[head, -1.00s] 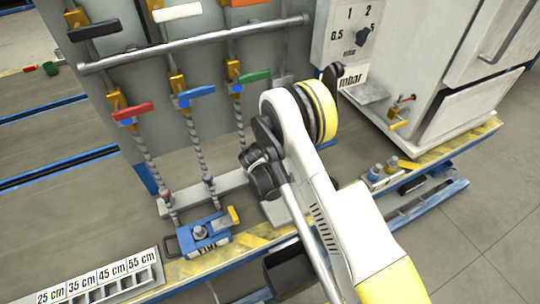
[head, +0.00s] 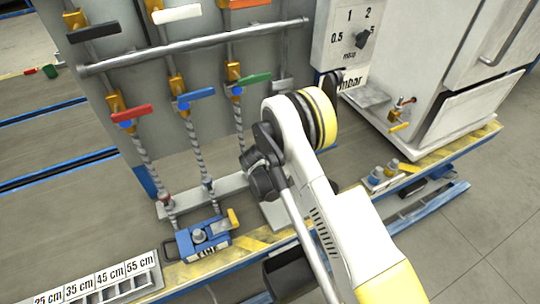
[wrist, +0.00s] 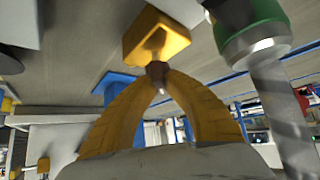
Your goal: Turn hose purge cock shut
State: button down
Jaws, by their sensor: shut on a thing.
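In the wrist view my gripper's two yellow fingers (wrist: 158,78) come together on a small brown stub below a yellow block-shaped handle (wrist: 150,38). I take this to be the hose purge cock; its lever angle is hard to tell this close. A grey hose with a green collar (wrist: 252,30) stands just right of the fingers, apart from them. In the head view my arm covers my gripper, the cock and the lower end of the green-handled hose (head: 240,130).
Red (head: 131,113), blue (head: 196,95) and green (head: 254,78) valve handles sit on the panel above the hoses. A blue unit with a yellow lever (head: 234,219) stands on the platform left of my arm. A grey cabinet (head: 450,80) stands at right.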

jog(key=m+g+h, duration=0.1)
jog(key=m, duration=0.1)
jog(key=m+g+h, duration=0.1)
jog(key=m+h, duration=0.1)
jog(key=m, duration=0.1)
jog(key=shift+f+m+h, duration=0.1)
jog(key=shift+m+h, duration=0.2)
jog(key=shift+m+g+h, duration=0.8)
jog(key=shift+m+g, duration=0.7)
jog(key=shift+m, duration=0.5)
jog(key=c, duration=1.5)
grip_release()
jog(key=shift+o, duration=0.2)
jog(key=v, duration=0.7)
jog(key=shift+a, duration=0.25)
